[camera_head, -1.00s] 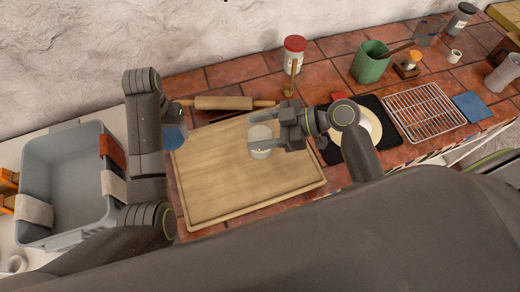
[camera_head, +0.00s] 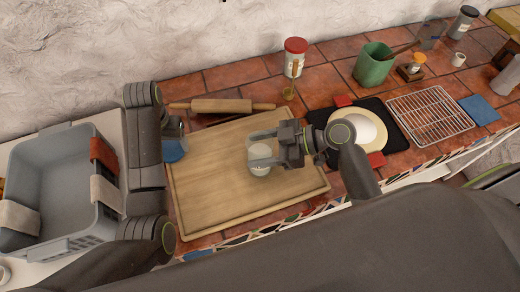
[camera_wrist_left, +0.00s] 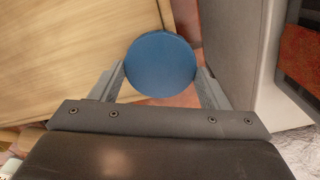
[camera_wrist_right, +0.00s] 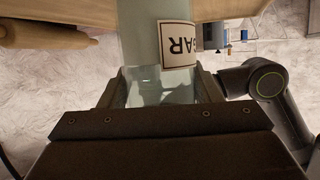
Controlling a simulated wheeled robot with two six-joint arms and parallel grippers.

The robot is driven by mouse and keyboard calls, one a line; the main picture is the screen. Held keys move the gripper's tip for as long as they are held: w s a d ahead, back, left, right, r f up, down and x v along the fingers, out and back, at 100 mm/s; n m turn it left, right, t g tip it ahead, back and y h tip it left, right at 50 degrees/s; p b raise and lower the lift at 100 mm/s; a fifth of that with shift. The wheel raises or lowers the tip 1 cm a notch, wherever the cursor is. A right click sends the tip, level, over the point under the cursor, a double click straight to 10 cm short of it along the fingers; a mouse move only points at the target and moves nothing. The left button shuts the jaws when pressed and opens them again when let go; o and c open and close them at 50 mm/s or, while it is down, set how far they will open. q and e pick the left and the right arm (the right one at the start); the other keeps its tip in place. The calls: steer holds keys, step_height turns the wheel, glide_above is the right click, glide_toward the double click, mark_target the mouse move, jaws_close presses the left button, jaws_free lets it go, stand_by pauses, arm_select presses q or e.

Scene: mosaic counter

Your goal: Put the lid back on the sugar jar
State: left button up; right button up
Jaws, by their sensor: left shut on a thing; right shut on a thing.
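The blue round lid (camera_head: 174,151) is held in my left gripper (camera_head: 176,130), above the left edge of the wooden board. The left wrist view shows the lid (camera_wrist_left: 160,64) flat between both fingers. My right gripper (camera_head: 262,146) is shut around the pale sugar jar (camera_head: 260,162) over the middle of the board. In the right wrist view the translucent jar (camera_wrist_right: 141,35) has a white label whose letters appear upside down. The lid is apart from the jar, to its left. I cannot tell whether the jar touches the board.
The wooden board (camera_head: 230,205) is otherwise bare. A rolling pin (camera_head: 222,105) lies behind it. A red-lidded jar (camera_head: 295,62) and a green pot (camera_head: 373,65) stand at the back. A plate (camera_head: 338,119) and wire rack (camera_head: 430,112) lie right; a grey basket (camera_head: 75,245) is left.

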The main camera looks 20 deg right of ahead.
steer(key=shift+r, duration=0.15)
arm_select(q)
steer(key=shift+s+f, duration=0.1)
steer(key=shift+f, duration=0.15)
arm_select(e)
steer(key=shift+f, duration=0.25)
arm_select(q)
steer(key=shift+r, duration=0.1)
arm_select(e)
steer(key=o, duration=1.2)
steer(key=shift+s, duration=0.15)
arm_select(q)
steer(key=shift+s, duration=0.1)
arm_select(e)
steer(key=o, duration=0.3)
steer(key=shift+r, duration=0.1)
arm_select(q)
steer(key=shift+r, duration=0.15)
arm_select(e)
steer(key=shift+r, duration=0.2)
arm_select(q)
steer(key=shift+r+p, duration=0.75)
steer(key=shift+r, duration=0.05)
arm_select(e)
steer(key=v, duration=1.2)
steer(key=shift+a+f, duration=0.1)
